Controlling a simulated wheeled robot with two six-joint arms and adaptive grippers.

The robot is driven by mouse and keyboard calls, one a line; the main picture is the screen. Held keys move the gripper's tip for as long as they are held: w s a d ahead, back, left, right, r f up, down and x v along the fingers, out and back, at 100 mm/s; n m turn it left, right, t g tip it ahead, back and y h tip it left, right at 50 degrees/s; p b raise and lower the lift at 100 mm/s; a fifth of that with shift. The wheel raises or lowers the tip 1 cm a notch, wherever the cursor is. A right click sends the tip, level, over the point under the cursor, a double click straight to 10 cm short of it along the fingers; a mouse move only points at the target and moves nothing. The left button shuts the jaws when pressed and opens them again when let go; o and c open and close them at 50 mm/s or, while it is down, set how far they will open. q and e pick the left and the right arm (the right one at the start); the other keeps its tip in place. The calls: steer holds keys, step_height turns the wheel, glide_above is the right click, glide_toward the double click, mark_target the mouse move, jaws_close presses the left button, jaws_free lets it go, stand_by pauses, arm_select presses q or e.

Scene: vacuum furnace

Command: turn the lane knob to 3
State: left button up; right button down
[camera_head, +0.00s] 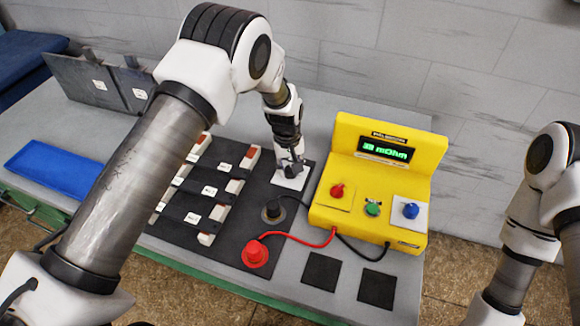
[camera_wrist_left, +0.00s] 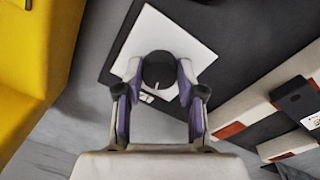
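The lane knob (camera_wrist_left: 159,72) is a small black round knob on a white square plate (camera_wrist_left: 190,47). A short white pointer line on it points toward the bottom of the left wrist view. My left gripper (camera_wrist_left: 160,75) has one fingertip on each side of the knob, and both appear to touch it. In the head view my left gripper (camera_head: 291,166) reaches down to the white plate (camera_head: 289,182) and hides the knob. Small markings show on the plate beside the knob, too small to read. My right arm is at the right edge, with its gripper out of view.
A yellow meter (camera_head: 345,160) with a lit green display stands right of the plate, close to my left gripper. Red (camera_head: 257,254) and black (camera_head: 272,212) probes with cables stand in front. Several white bars with dark strips lie left. A blue tray (camera_head: 50,168) is farther left.

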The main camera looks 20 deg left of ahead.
arm_select(q)
steer(key=shift+f, duration=0.1)
steer(key=shift+c, duration=0.7)
steer(key=shift+m, duration=0.3)
steer(key=shift+f+m+b, duration=0.1)
steer(key=shift+m+b, duration=0.25)
steer(key=shift+m, duration=0.55)
steer(key=m, duration=0.5)
steer(key=shift+b, duration=0.4)
steer(key=shift+m+g, duration=0.3)
